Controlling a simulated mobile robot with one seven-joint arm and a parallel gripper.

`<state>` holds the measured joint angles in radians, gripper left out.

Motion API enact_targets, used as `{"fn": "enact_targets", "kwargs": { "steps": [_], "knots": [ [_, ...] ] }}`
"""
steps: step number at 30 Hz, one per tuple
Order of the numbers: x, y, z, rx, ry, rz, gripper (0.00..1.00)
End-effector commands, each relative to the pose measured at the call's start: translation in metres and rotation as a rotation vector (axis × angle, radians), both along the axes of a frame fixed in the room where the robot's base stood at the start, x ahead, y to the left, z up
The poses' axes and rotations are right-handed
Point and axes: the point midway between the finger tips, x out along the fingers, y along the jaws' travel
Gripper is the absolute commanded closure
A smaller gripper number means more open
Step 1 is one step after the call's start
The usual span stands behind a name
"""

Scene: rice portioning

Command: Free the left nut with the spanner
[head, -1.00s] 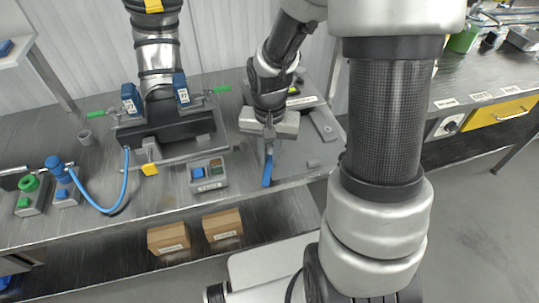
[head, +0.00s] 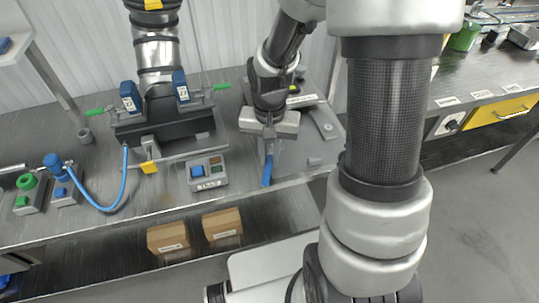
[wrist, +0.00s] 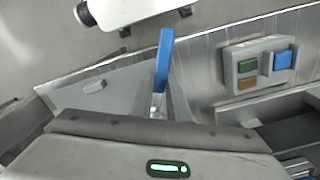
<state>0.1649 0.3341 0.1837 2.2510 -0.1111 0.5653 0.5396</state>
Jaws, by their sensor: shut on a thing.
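My gripper (head: 268,133) is shut on a spanner with a blue handle (head: 267,170), over the grey board on the bench. The handle points toward the front edge; the spanner's head is hidden by the gripper. The blue handle also shows in the wrist view (wrist: 164,58), beyond the gripper body. Left of the gripper is a dark clamp fixture (head: 165,133) around a ribbed pipe, with a left blue block (head: 130,97), a right blue block (head: 181,87) and green handles at its sides. I cannot make out the left nut. The gripper is apart from the fixture.
Cardboard boxes (head: 168,238) sit below.

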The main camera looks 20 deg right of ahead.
Motion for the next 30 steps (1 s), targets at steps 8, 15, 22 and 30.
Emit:
{"fn": "enact_targets", "kwargs": {
  "steps": [8, 15, 22, 30],
  "knots": [
    [0.000, -0.002, 0.001, 0.000, 0.000, 0.015, 1.00],
    [-0.004, -0.012, 0.001, 0.000, 0.001, 0.122, 1.00],
    [-0.005, -0.014, 0.000, 0.000, 0.000, 0.159, 1.00],
    [-0.006, -0.017, 0.001, 0.000, 0.000, 0.179, 1.00]
  ]
}}
